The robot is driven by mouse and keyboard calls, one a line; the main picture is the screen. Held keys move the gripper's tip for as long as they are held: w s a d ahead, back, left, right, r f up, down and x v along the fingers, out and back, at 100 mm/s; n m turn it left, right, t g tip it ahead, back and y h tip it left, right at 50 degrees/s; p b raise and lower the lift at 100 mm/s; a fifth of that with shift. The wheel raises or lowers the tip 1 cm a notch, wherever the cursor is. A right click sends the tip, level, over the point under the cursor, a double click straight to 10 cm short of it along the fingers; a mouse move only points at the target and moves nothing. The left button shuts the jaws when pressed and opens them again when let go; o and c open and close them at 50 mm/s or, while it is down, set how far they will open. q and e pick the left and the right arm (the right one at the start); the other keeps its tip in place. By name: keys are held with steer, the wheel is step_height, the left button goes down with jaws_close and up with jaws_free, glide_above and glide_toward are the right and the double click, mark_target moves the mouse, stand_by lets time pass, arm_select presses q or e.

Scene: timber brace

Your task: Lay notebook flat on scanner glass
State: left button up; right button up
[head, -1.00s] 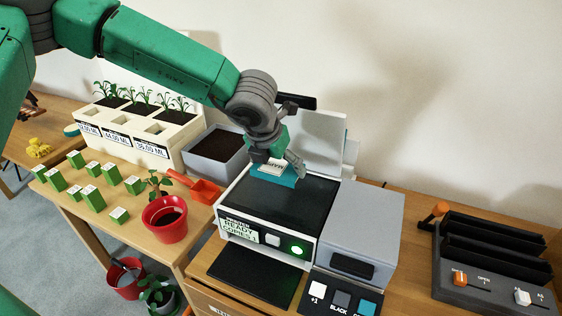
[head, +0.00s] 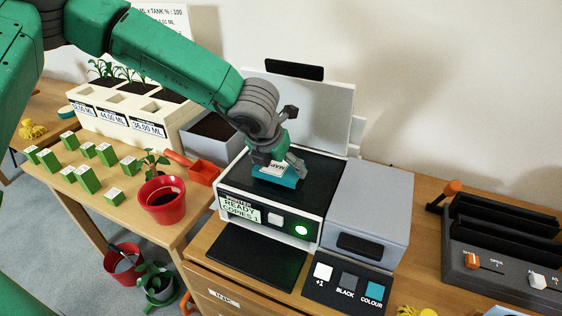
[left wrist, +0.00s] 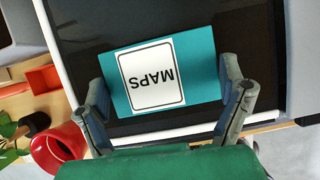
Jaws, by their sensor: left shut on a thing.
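The notebook (head: 282,178) is teal with a white label; the label reads MAPS in the left wrist view (left wrist: 203,72). My left gripper (head: 278,170) is shut on the notebook, with one finger at each side of it. The notebook is over the dark scanner glass (head: 318,168); I cannot tell whether it touches the glass. The scanner lid (head: 325,105) stands raised behind the glass. The scanner display (head: 240,208) reads READY, COPIES 1, beside a lit green button (head: 301,230). My right gripper is not in view.
A grey box (head: 372,205) adjoins the scanner on the right, with a button panel (head: 345,288) in front. A red pot (head: 162,198) with a plant and several green boxes (head: 87,178) stand on the left table. A dark slotted rack (head: 500,245) is at the right.

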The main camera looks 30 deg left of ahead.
arm_select(q)
steer(key=shift+f, duration=0.15)
steer(key=shift+d, duration=0.6)
steer(key=shift+a+f, duration=0.4)
steer(key=shift+a, duration=0.1)
steer(key=o, duration=1)
steer(key=shift+c, duration=0.2)
steer(key=shift+d+r, duration=0.1)
steer(key=shift+d, duration=0.25)
steer(key=v, duration=1.1)
steer(key=shift+s+r, duration=0.15)
steer(key=shift+r, duration=0.25)
steer(key=shift+a+f, duration=0.1)
